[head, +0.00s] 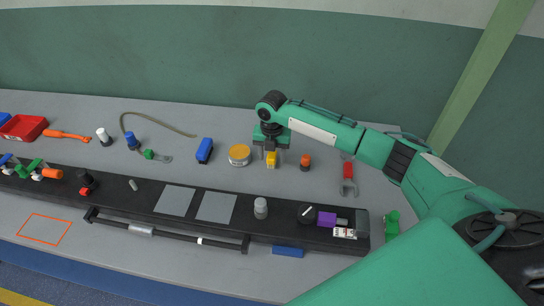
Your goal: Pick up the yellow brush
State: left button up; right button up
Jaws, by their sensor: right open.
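The yellow brush (271,160) appears as a small yellow block standing on the grey bench, behind the black tray; its finer shape is too small to tell. My right gripper (271,151) hangs straight above it, pointing down, with its fingers apart. The fingertips reach down close to the yellow block, and I cannot tell whether they touch it. The gripper hides its upper part. My left gripper is not in the view.
A yellow-topped tin (239,152) stands close left of the gripper, and an orange-and-black item (305,162) close right. A blue item (205,150) and a red-handled tool (348,178) lie farther out. The black tray (280,225) runs along the front.

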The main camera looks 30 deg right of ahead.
aim_at(272, 154)
jog(key=shift+f, duration=0.15)
jog(key=shift+c, duration=0.2)
jog(key=c, duration=1)
jog(key=shift+c, duration=0.2)
notch_tip(272, 154, up, 20)
jog(key=b, duration=0.3)
jog(key=o, duration=0.3)
jog(key=shift+c, duration=0.9)
